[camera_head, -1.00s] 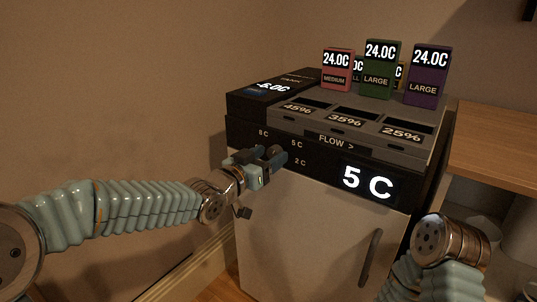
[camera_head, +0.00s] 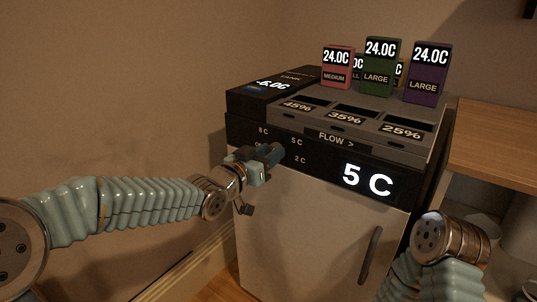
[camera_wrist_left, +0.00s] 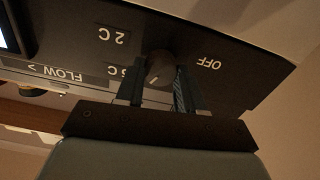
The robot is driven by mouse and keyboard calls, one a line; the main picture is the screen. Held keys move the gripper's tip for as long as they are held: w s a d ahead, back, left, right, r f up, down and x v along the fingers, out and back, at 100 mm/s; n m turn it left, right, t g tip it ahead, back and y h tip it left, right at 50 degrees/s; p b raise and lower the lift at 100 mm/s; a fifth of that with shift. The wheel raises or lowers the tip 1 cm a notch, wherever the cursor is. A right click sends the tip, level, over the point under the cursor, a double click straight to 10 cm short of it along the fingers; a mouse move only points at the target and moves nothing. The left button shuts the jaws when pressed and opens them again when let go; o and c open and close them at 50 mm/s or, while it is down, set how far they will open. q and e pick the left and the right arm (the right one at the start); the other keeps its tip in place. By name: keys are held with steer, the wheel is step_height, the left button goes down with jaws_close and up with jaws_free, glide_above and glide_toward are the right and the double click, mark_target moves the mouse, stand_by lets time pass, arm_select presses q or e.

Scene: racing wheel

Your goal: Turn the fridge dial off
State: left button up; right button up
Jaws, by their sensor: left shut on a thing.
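The fridge (camera_head: 320,225) has a black panel with 8 C, 5 C and 2 C marks, and its lit display (camera_head: 367,181) reads 5 C. The dial (camera_wrist_left: 159,68) is a dark round knob with a light line, seen upside down in the left wrist view between the 2 C and OFF labels (camera_wrist_left: 208,63). My left gripper (camera_head: 274,153) is at the panel, its fingers on both sides of the dial and shut on it; it also shows in the left wrist view (camera_wrist_left: 158,88). The fingers hide the dial in the head view. My right gripper is out of view.
Red (camera_head: 337,66), green (camera_head: 379,67) and purple (camera_head: 428,74) boxes stand on the fridge top, behind the slots. A wooden counter (camera_head: 495,145) is at the right. A wall is close on the left. The fridge door handle (camera_head: 371,257) is below the display.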

arm_select(q)
steer(key=shift+n, duration=0.3)
steer(key=shift+a+f+n+b, duration=0.15)
steer(key=shift+n+b, duration=2.7)
steer(key=shift+n, duration=2.95)
steer(key=shift+d+f+n+b, duration=0.1)
steer(key=shift+n+b, duration=2.7)
steer(key=shift+n, duration=3)
steer(key=o, duration=1)
steer(key=shift+o, duration=0.2)
